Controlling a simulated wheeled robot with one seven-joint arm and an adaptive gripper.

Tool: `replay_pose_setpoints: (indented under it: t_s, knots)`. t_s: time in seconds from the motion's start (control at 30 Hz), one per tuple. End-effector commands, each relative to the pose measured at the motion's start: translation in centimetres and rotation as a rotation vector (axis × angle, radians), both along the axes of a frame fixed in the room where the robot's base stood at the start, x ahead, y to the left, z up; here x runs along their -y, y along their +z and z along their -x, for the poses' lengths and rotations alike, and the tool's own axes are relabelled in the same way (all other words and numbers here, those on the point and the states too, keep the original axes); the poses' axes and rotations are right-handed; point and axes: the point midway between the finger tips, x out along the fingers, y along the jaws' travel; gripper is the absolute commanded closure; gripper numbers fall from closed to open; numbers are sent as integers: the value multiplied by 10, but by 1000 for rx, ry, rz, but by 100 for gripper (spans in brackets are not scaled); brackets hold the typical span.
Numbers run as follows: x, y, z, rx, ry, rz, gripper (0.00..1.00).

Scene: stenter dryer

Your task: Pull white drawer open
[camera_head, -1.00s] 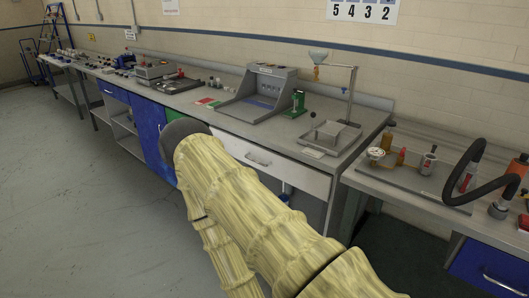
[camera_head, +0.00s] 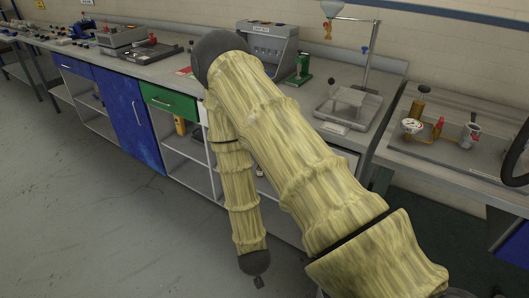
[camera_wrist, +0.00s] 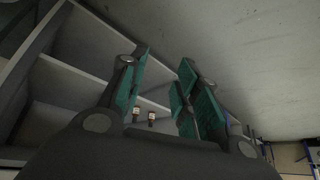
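The white drawer sits under the worktop and is mostly hidden behind my arm in the head view. The drawer cannot be made out in the wrist view.
A green drawer (camera_head: 169,102) and a blue cabinet door (camera_head: 131,118) lie left of my arm. The worktop carries a grey apparatus box (camera_head: 268,48) and a stand with a funnel (camera_head: 333,8). Open grey floor (camera_head: 90,220) lies in front of the bench.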

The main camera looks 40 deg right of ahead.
Motion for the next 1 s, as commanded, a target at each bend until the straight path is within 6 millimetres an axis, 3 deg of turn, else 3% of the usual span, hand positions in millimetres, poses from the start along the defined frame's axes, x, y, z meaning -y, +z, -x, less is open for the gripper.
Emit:
replay_pose_setpoints:
  t_s: [0.03, 0.2, 0.4, 0.53, 0.7, 0.83, 1.0]
  knots:
    - [10, -5, -34, 93, -90, 3, 68]
    - [45, 29, -123, 394, -401, -10, 68]
    - [84, 89, -200, 754, -751, -70, 68]
    - [108, 132, -230, 983, -971, -129, 68]
    - [131, 184, -248, 1235, -1213, -210, 68]
    - [141, 211, -251, 1362, -1337, -256, 68]
    - [147, 228, -251, 1435, -1412, -283, 68]
